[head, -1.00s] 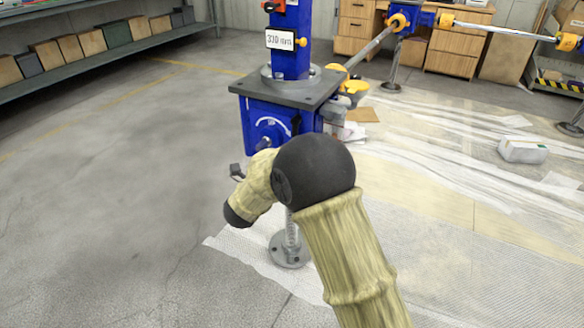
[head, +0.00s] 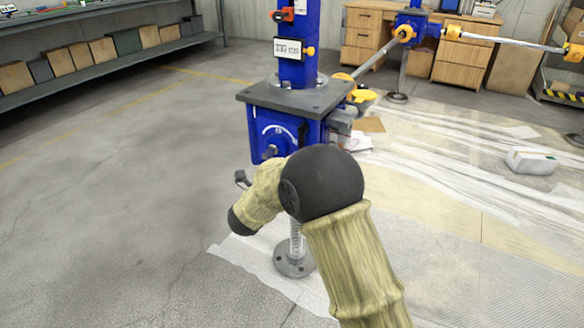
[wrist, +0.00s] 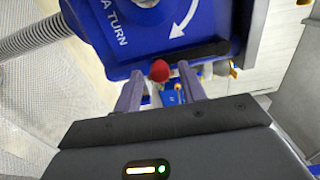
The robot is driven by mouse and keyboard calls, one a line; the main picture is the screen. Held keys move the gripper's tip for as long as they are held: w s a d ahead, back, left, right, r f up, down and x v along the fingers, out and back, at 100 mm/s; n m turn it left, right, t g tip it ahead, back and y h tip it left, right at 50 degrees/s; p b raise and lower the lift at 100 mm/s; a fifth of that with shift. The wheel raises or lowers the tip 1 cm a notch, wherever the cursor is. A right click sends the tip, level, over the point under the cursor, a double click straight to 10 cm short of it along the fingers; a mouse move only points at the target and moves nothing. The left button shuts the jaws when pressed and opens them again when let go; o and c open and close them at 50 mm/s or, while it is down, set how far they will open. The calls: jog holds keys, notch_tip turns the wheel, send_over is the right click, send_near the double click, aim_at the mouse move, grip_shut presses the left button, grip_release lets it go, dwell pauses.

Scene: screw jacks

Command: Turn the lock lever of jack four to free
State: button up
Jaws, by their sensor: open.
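The jack (head: 285,133) is a blue gearbox under a grey top plate, with a column marked 330 mm. A white curved arrow shows on its front face. The wrist view shows this blue face (wrist: 140,25) close up, with the letters "A TURN". A black lever (wrist: 205,51) crosses its lower edge, and a red ball knob (wrist: 160,70) sits at the lever's left end. My gripper (wrist: 160,80) is open, with one finger on each side of the red knob. I cannot tell if either finger touches it.
A red part (head: 284,15) and a yellow knob (head: 310,51) are on the column. Plastic sheeting (head: 430,180) covers the floor at right, with a white box (head: 531,160) on it. Shelves stand at back left, wooden drawers (head: 462,53) at the back. The left floor is clear.

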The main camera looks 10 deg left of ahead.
jog(key=p+v, duration=0.4)
jog(key=v, duration=1.3)
jog(key=shift+s, duration=0.15)
jog(key=w+d+r+n+g+y+p, duration=0.2)
jog(key=w+d+n+g+y, duration=0.2)
jog(key=w+d+n+y, duration=0.6)
jog(key=s+d+f+n+g+h+p, duration=0.2)
jog(key=s+d+n+g+h, duration=0.2)
jog(key=s+d+n+g, duration=1.25)
jog(key=s+d+r+m+t+p, duration=0.1)
jog(key=r+t+p, duration=0.1)
jog(key=r+p, duration=1)
jog(key=s+d+r+m+t+p, duration=0.2)
jog(key=r+p, duration=1.1)
jog(key=s+d+r+m+t+p, duration=0.1)
jog(key=d+r+t+p, duration=0.1)
jog(key=r+p, duration=1)
jog(key=shift+s+d+r+p, duration=0.25)
jog(key=shift+r+p, duration=0.15)
jog(key=shift+p, duration=0.2)
